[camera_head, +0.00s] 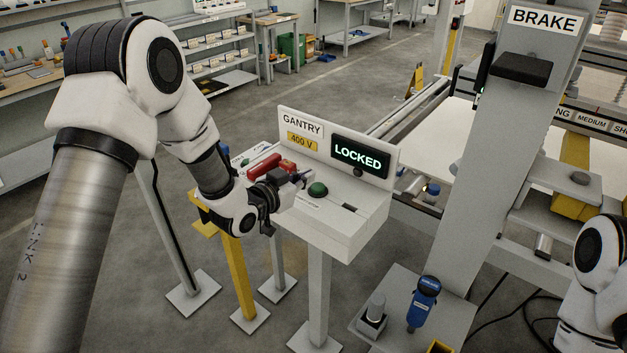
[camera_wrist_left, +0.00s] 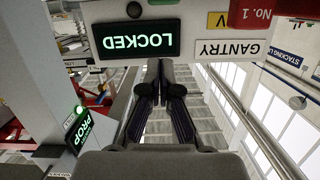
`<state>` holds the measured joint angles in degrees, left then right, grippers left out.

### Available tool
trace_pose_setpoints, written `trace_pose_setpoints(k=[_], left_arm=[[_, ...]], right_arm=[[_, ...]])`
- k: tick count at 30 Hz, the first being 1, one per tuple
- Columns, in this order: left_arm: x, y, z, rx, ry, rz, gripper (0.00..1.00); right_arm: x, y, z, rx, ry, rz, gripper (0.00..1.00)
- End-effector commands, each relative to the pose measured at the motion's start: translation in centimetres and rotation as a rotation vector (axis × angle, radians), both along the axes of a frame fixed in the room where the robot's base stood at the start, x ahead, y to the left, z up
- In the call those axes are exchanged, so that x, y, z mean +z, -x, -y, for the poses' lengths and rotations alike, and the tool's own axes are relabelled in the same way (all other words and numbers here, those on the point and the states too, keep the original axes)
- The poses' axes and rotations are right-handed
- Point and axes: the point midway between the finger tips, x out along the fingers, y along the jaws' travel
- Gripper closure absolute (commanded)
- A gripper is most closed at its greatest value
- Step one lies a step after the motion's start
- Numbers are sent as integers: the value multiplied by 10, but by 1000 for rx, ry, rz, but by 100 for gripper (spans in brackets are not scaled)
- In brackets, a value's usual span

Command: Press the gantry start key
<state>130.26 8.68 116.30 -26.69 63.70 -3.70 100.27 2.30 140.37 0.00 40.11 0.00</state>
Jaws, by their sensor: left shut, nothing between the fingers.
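The gantry control box (camera_head: 345,232) stands on a post in the middle of the head view. Its back panel carries a GANTRY label (camera_head: 302,124) and a display (camera_head: 361,155) reading LOCKED. A green domed button (camera_head: 318,189) sits on its top. A dark slot (camera_head: 351,207) lies to the right of it. My left gripper (camera_head: 303,179) is shut and empty, with its fingertips just left of and above the green button. Contact cannot be told. In the upside-down wrist view, the fingers (camera_wrist_left: 163,68) show below the LOCKED display (camera_wrist_left: 137,40). My right gripper is out of view.
A red part (camera_head: 266,166) lies on the box's left side, partly behind my gripper. A grey column with a BRAKE sign (camera_head: 543,20) rises to the right. A blue tool (camera_head: 424,302) stands on a low grey stand in front. Yellow and grey posts stand below the box.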

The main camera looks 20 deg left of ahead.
Motion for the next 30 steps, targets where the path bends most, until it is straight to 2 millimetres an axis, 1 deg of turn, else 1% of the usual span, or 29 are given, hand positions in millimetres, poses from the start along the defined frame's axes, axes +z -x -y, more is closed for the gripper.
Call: trace_pose_setpoints(k=[1,5,6,7,9,12,15,23,25,30], left_arm=[[1,-10,5,-2,-2,-1,100],[-5,-36,14,-2,-1,0,100],[-17,-34,11,0,1,-7,100],[-22,-34,11,0,2,-7,100],[-32,-35,10,1,1,-5,100],[-43,-35,9,1,2,-3,100],[-47,-35,9,0,2,-1,100],[-48,-35,9,0,1,0,100],[-53,-35,9,0,2,-2,100],[-73,-35,8,2,1,-2,100]], right_arm=[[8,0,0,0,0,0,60],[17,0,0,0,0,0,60],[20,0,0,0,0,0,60],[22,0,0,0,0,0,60],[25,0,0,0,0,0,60],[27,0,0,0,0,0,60],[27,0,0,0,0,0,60],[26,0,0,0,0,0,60],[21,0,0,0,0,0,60],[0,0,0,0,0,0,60]])
